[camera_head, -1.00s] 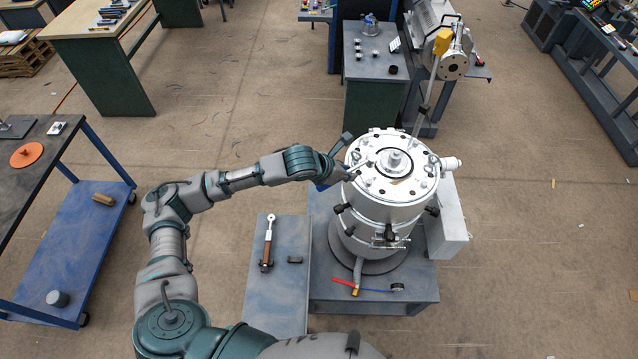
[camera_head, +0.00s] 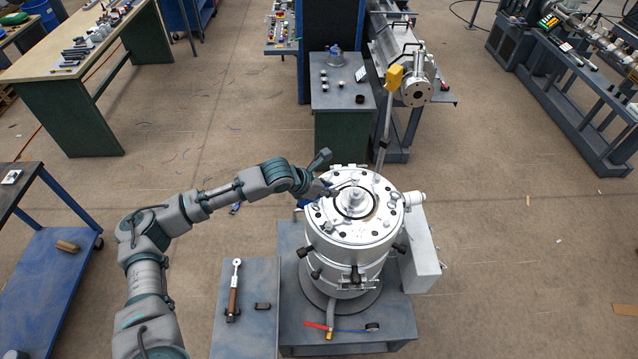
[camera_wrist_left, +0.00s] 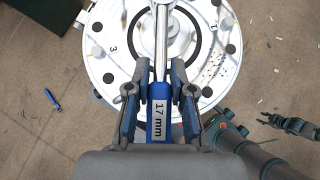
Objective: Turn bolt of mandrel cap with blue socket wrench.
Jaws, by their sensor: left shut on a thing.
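The blue socket wrench (camera_wrist_left: 158,118) has a blue handle marked 17 mm and a bright metal shaft. My left gripper (camera_wrist_left: 158,85) is shut on its handle, with a finger on each side. The shaft runs over the white round mandrel cap (camera_wrist_left: 118,75) toward its middle; the wrench's far end is cut off at the top of the left wrist view. In the head view my left gripper (camera_head: 326,190) is at the cap's left edge. The raised centre bolt (camera_head: 355,197) stands on the cap (camera_head: 375,228). My right gripper (camera_wrist_left: 290,125) seems to show dark at the right, its jaws unclear.
The cylinder stands on a grey table (camera_head: 395,325). A brown-handled tool (camera_head: 233,292) and a small dark block (camera_head: 263,306) lie on a side table to its left. A tall rod with a yellow block (camera_head: 394,78) rises behind the cap. A blue cart (camera_head: 45,260) stands at far left.

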